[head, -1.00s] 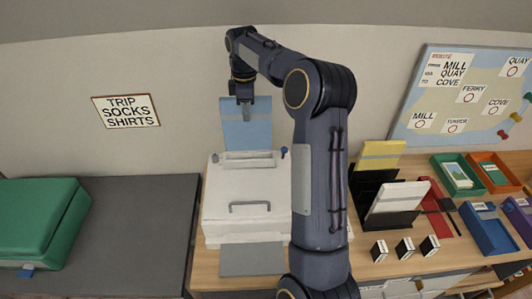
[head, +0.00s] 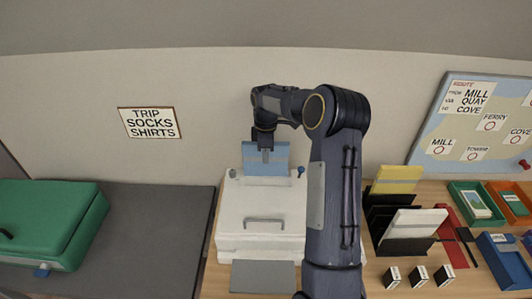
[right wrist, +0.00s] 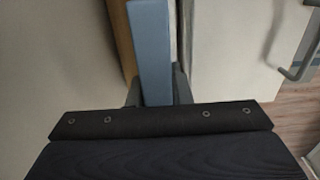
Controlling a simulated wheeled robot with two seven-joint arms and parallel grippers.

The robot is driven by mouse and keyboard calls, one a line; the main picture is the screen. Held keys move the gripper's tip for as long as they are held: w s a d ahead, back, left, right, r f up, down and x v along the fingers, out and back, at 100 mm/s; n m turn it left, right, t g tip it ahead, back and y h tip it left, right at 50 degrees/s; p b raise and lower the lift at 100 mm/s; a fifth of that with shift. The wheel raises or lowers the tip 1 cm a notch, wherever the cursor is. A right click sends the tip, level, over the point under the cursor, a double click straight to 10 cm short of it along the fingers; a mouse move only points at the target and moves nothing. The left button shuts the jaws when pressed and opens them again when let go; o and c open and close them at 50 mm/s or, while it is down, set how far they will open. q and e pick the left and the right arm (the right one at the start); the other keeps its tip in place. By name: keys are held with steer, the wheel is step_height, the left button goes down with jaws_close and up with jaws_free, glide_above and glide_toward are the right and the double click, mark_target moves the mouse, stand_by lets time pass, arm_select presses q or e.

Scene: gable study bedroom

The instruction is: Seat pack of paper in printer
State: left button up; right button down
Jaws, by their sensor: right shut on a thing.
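The pack of paper (head: 280,157) is a blue slab standing upright at the back of the white printer (head: 240,205). My right gripper (head: 266,155) is shut on its upper part. The pack's lower part is hidden at the printer's rear top edge, where the feed opening is; I cannot tell how deep it sits. In the right wrist view the blue pack (right wrist: 150,50) shows edge-on between the fingers, with the printer (right wrist: 225,45) to its right. My left gripper is not in view.
A green case (head: 50,225) lies on the dark surface at left. Black file holders (head: 385,220), small black-and-white boxes (head: 418,275) and coloured trays (head: 470,200) stand to the right of my arm. The wall is close behind the printer.

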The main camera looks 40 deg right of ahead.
steer(key=shift+f, duration=0.15)
steer(key=c, duration=1.3)
jaws_free()
